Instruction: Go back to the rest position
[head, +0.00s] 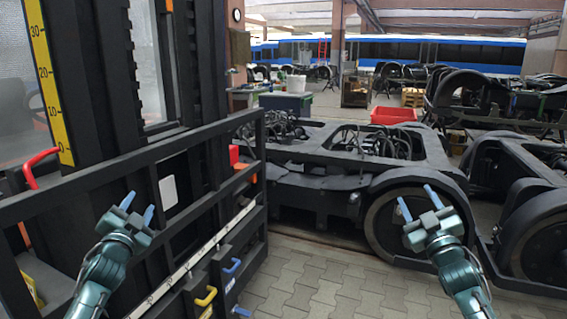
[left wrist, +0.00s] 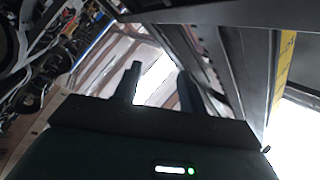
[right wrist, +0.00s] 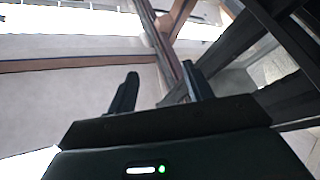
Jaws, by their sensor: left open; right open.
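My left gripper (head: 138,208) is raised in front of the black frame at the left of the head view. Its fingers are apart with nothing between them, and they also show in the left wrist view (left wrist: 160,85). My right gripper (head: 416,200) is raised in front of a bogie wheel in the head view. Its fingers are apart and empty, and they show in the right wrist view (right wrist: 160,88) against the ceiling. Both grippers point upward.
A black frame with rails (head: 130,172) and a yellow scale (head: 48,75) stands close at the left. A bogie (head: 320,160) with a large wheel lies ahead, with a red crate (head: 393,116) behind it. Bare paved floor (head: 330,285) lies between the frame and the bogie.

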